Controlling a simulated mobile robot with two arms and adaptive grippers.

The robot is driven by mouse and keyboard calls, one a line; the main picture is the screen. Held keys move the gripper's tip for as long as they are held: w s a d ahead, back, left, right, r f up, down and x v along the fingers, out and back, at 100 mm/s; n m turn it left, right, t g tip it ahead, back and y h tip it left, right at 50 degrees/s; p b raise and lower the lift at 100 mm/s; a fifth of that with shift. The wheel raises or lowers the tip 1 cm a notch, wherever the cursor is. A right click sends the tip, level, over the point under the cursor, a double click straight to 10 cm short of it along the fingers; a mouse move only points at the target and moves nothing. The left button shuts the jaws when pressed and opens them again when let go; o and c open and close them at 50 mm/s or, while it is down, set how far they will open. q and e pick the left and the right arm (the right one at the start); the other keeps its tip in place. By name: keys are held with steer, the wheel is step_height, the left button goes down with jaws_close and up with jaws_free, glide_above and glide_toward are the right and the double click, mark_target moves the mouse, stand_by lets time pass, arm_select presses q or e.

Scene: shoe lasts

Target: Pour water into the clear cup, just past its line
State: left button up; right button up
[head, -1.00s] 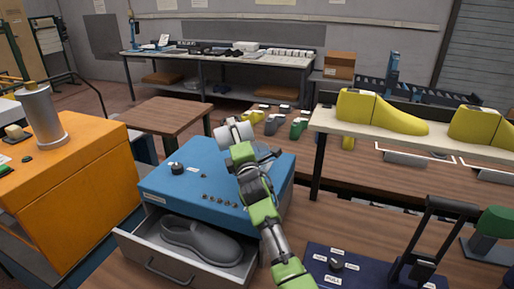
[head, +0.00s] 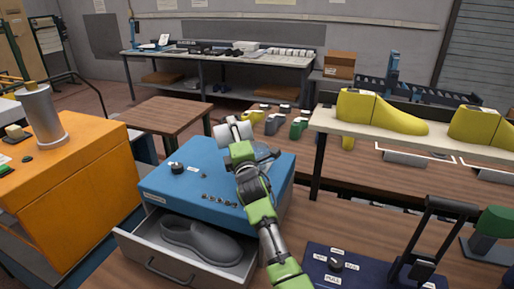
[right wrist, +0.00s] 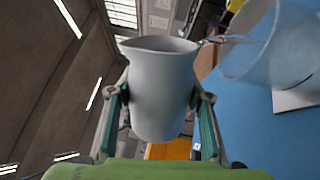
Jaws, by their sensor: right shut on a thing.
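A light grey jug (head: 226,133) is held tilted over the back of the blue cabinet top. In the right wrist view the jug (right wrist: 160,85) sits between the two fingers of my right gripper (right wrist: 160,100), which is shut on it. The clear cup (right wrist: 272,48) is beside the jug's mouth, and a thin clear streak, like water, runs from the jug's rim towards it. In the head view the cup (head: 266,153) is partly hidden by my right gripper (head: 240,148). The cup's line and water level cannot be made out. My left gripper is not in view.
The blue cabinet (head: 165,205) has a knob on top and an open drawer (head: 180,268) holding a grey shoe-shaped piece (head: 200,240). An orange cabinet (head: 75,190) with a metal cylinder is left. A shelf (head: 340,123) with yellow lasts stands right.

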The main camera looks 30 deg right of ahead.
steer(key=shift+r+m, duration=0.25)
steer(key=shift+m, duration=0.15)
stand_by(0.3)
steer(key=n, duration=0.2)
steer(key=a+f+n, duration=0.1)
steer(key=n, duration=0.1)
steer(key=shift+w+a, duration=0.15)
steer(key=shift+a, duration=0.05)
steer(key=shift+w+n+y+p, duration=0.1)
steer(key=shift+n+y+p, duration=0.2)
steer(key=shift+r+n+p, duration=0.5)
steer(key=shift+n+p, duration=0.5)
steer(key=shift+p, duration=0.1)
steer(key=shift+n, duration=0.3)
steer(key=shift+f, duration=0.2)
steer(key=shift+r, duration=0.1)
